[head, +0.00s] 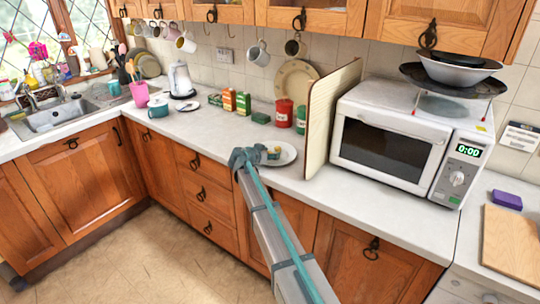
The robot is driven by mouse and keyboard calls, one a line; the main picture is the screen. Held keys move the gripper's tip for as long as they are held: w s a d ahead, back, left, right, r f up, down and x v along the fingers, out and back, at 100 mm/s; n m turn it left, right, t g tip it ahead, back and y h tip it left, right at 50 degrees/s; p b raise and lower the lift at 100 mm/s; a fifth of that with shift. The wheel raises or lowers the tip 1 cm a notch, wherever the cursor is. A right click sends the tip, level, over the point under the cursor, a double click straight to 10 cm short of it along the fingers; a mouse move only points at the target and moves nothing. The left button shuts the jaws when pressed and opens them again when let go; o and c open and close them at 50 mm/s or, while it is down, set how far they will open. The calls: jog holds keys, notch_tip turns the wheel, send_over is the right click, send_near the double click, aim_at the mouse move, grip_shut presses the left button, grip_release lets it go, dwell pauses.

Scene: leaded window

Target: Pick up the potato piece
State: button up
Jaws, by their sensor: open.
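My gripper (246,157) is open at the left side of the plate, close to the piece. The grey arm reaches up from the bottom of the picture and hides part of the plate. I cannot tell whether the fingers touch anything.
An upright board (330,115) and a white microwave (391,142) stand right of the plate. A red canister (284,113) and small boxes (243,102) stand behind it. A kettle (181,80) and pink cup (139,94) are farther left. The counter left of the plate is mostly clear.

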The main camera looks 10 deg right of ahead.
jog(key=c, duration=1)
jog(key=shift+c, duration=0.2)
jog(key=shift+r, duration=0.1)
